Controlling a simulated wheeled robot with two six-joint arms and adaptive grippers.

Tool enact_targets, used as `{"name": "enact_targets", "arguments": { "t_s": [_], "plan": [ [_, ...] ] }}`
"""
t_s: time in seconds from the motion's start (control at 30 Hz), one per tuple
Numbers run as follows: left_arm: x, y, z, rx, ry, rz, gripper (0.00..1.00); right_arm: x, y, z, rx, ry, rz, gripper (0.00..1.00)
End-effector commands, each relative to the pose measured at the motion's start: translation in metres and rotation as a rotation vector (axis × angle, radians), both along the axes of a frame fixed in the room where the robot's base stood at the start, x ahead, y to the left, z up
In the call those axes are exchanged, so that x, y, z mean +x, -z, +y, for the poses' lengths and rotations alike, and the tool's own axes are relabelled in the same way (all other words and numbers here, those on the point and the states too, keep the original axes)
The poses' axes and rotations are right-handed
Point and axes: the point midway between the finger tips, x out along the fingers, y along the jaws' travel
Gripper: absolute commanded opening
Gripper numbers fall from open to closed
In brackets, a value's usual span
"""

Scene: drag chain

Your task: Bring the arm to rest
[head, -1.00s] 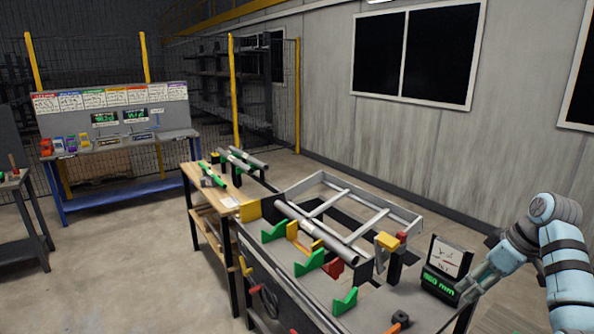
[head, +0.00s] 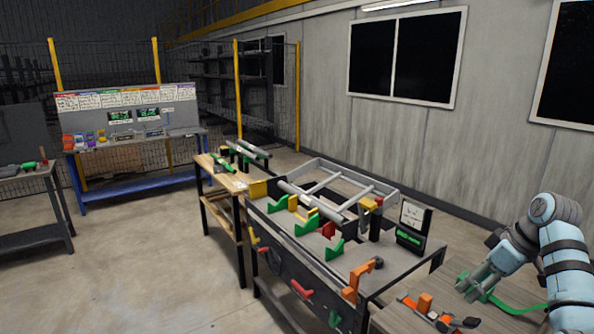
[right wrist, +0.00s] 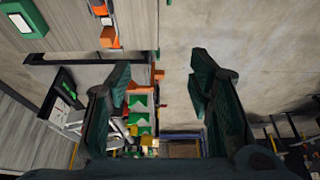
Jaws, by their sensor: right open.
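My right arm comes in from the right edge of the head view, bent, with its blue-grey links above a wooden-topped table (head: 452,276). My right gripper (head: 472,288) hangs at the left end of the arm, over or near that table. It looks empty. In the right wrist view my right gripper (right wrist: 160,78) shows two dark green fingers spread wide apart, with nothing between them. My left gripper is out of view.
A bench with a grey pipe frame (head: 336,190), green and red stops and a gauge display (head: 413,226) stands left of the arm. Orange tools (head: 428,307) and a green strip (head: 505,305) lie on the near table. Open concrete floor (head: 150,270) is at left.

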Motion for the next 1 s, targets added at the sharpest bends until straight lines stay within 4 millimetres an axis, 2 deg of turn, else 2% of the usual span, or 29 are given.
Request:
{"name": "enact_targets", "arguments": {
  "t_s": [0.33, 0.47, 0.57, 0.67, 0.77, 0.87, 0.9, 0.97, 1.0],
  "plan": [
    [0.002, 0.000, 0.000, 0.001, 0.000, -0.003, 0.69, 0.003, 0.059, 0.003, -0.016, 0.078, 0.038, 0.48],
    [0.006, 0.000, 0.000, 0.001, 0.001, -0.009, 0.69, 0.002, 0.094, 0.005, -0.026, 0.121, 0.059, 0.48],
    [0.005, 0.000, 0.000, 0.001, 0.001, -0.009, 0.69, -0.002, 0.127, 0.006, -0.039, 0.161, 0.076, 0.48],
    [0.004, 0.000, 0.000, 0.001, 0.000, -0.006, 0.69, -0.010, 0.168, 0.008, -0.056, 0.206, 0.097, 0.48],
    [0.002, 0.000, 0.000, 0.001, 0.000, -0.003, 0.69, -0.025, 0.219, 0.011, -0.077, 0.260, 0.123, 0.48],
    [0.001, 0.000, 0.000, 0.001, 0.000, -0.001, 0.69, -0.053, 0.284, 0.016, -0.105, 0.323, 0.151, 0.48],
    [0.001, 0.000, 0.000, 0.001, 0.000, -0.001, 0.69, -0.067, 0.309, 0.017, -0.120, 0.348, 0.160, 0.48],
    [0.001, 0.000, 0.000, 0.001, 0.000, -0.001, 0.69, -0.090, 0.346, 0.022, -0.137, 0.381, 0.172, 0.48],
    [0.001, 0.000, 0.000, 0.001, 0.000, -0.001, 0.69, -0.108, 0.370, 0.024, -0.148, 0.402, 0.180, 0.48]
  ]
}}
